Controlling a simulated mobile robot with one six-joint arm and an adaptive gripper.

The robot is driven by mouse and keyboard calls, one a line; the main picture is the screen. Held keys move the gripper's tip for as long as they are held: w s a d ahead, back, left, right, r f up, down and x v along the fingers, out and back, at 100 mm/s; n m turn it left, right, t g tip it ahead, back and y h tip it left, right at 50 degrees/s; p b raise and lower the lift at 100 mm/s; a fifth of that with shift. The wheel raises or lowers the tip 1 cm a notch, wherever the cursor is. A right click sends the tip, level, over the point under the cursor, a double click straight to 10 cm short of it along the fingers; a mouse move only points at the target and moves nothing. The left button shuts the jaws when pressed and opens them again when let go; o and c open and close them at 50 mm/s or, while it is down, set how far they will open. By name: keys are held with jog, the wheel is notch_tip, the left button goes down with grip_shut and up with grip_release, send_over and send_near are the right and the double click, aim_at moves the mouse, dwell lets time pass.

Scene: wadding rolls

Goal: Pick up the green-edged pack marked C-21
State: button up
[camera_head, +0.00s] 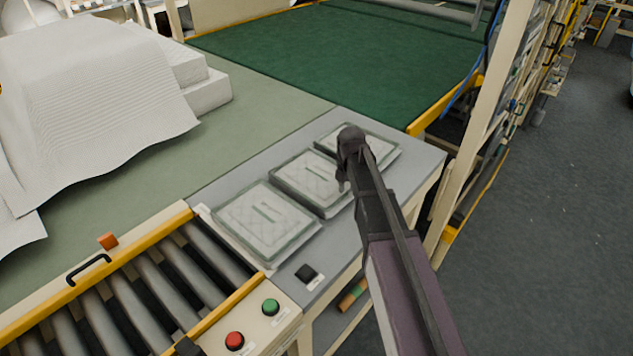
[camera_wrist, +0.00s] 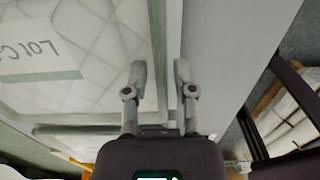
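Three pale quilted packs with greenish edges lie flat in a row on a grey table top (camera_head: 345,257): a near pack (camera_head: 240,232), a middle pack (camera_head: 297,170) and a far pack (camera_head: 385,147). Their marks are too small to read in the head view. My gripper (camera_head: 341,187) is by the right side of the middle pack. In the wrist view my gripper (camera_wrist: 160,72) is open, its two fingers apart with nothing clamped between them. A green-edged pack (camera_wrist: 105,75) lies at left there; its label (camera_wrist: 35,50) shows "LOT C", the rest cut off. The fingers are over its right edge; contact is unclear.
A roller conveyor (camera_head: 120,300) with red (camera_head: 234,340) and green (camera_head: 271,307) buttons is at the near left. White wadding (camera_head: 90,90) is piled at upper left. A cream post (camera_head: 485,130) stands right of the table. Grey floor is open at right.

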dwell(0.3)
grip_shut()
jog(key=shift+r, duration=0.2)
notch_tip(320, 180, up, 10)
jog(key=p, duration=1)
jog(key=shift+f, duration=0.2)
dwell(0.5)
